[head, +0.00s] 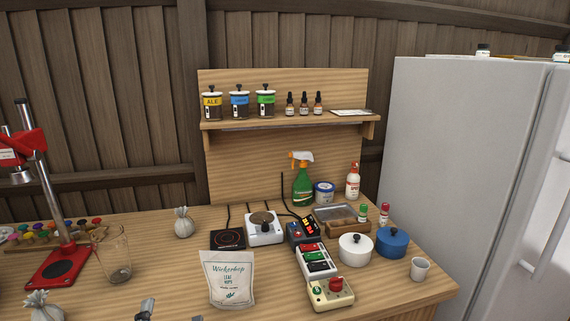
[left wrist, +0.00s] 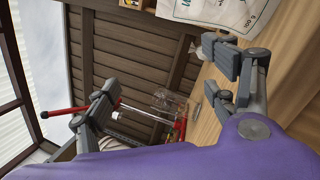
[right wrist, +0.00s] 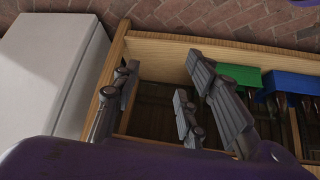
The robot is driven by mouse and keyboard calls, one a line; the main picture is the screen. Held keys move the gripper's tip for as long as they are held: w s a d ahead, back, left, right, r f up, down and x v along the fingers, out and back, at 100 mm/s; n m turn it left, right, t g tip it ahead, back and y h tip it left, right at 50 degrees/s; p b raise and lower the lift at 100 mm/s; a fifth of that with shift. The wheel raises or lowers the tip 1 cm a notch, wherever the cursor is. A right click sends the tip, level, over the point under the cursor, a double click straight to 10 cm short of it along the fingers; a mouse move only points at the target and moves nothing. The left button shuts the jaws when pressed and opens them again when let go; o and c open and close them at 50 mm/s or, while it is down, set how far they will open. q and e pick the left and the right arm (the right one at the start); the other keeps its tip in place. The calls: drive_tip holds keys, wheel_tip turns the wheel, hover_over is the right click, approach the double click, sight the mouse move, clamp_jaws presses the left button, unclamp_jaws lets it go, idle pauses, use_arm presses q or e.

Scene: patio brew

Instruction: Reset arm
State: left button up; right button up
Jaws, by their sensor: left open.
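My left gripper (left wrist: 165,92) is open and empty in the left wrist view, its two fingers wide apart. Beyond its fingers show a clear glass vessel (left wrist: 170,98), a red-based stand and wooden fence boards. The rest of both arms is hidden from the head view.
The wooden counter (head: 160,262) holds a red press (head: 60,265), the glass vessel (head: 114,255), small sacks, a hot plate (head: 228,239), scale, button boxes, pots (head: 355,249) and a cup (head: 420,269). A shelf (head: 285,120) holds jars. A fridge (head: 460,150) stands right.

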use_arm(q)
drive_tip(key=s+d+f+m+g+h+p, duration=0.25)
drive_tip(key=s+d+f+m, duration=0.2)
drive_tip(key=f+m, duration=0.4)
drive_tip(key=s+d+f+m+g+h+p, duration=0.1)
drive_tip(key=s+d+f+m+g+h, duration=0.35)
drive_tip(key=m, duration=0.65)
drive_tip(key=s+a+f+m+g+y+p, duration=0.1)
drive_tip(key=s+a+f+m+g+p, duration=0.1)
drive_tip(key=s+f, duration=0.4)
drive_tip(key=s+a+f+m+g+y+p, duration=0.2)
drive_tip(key=s+f, duration=0.4)
drive_tip(key=s, duration=0.7)
drive_tip(key=shift+s+a+f+m+g, duration=0.3)
drive_tip(key=shift+a+m+g, duration=0.2)
drive_tip(key=shift+a+m, duration=0.6)
use_arm(e)
drive_tip(key=w+r+t, duration=0.1)
drive_tip(key=w+r, duration=0.2)
drive_tip(key=r, duration=0.6)
drive_tip(key=shift+a, duration=0.3)
